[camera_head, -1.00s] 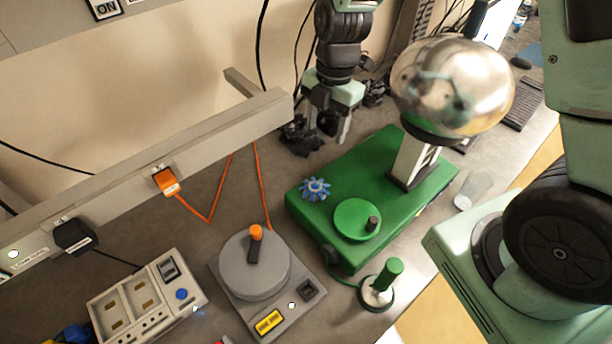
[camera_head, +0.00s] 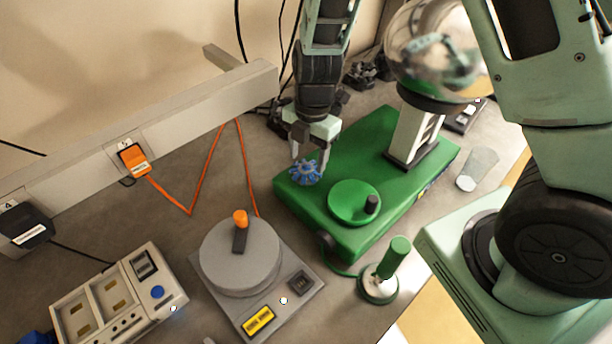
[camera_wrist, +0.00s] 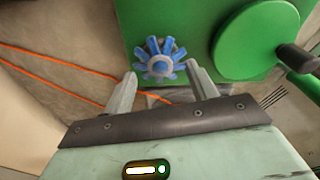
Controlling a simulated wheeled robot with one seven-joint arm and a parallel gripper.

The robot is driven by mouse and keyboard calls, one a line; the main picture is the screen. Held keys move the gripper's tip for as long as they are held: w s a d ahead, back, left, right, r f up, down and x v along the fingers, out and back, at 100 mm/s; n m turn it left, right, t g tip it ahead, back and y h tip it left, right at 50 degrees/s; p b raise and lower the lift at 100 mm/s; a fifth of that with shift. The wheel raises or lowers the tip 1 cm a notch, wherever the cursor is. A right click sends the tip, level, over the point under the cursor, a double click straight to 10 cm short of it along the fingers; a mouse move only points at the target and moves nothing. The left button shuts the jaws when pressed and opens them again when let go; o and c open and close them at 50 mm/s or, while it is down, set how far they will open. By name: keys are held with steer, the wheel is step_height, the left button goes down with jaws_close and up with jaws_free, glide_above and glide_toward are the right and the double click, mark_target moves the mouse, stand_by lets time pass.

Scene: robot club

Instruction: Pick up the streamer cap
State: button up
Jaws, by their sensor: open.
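The streamer cap is a small blue, spoked, flower-like piece (camera_head: 305,173) on the left end of the green machine base (camera_head: 290,197). In the wrist view the streamer cap (camera_wrist: 159,62) shows a pale round centre with blue spokes around it. My gripper (camera_head: 308,160) is just above and behind the cap in the head view. In the wrist view my gripper (camera_wrist: 160,82) is open, with its two fingertips to the left and right of the cap's near part. I cannot tell whether either finger touches it.
A green disc with a dark knob (camera_head: 352,202) sits on the base close beside the cap. A silver sphere (camera_head: 430,50) on a column stands at the back. A grey turntable device (camera_head: 240,258) and an orange cord (camera_head: 197,185) lie to the left.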

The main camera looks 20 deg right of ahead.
mark_target(306, 172)
step_height(306, 172, down, 3)
steer(key=shift+s+a+r+b, duration=0.1)
steer(key=shift+a+b, duration=0.05)
steer(key=shift+b, duration=0.45)
steer(key=c, duration=1.1)
steer(key=shift+r, duration=0.1)
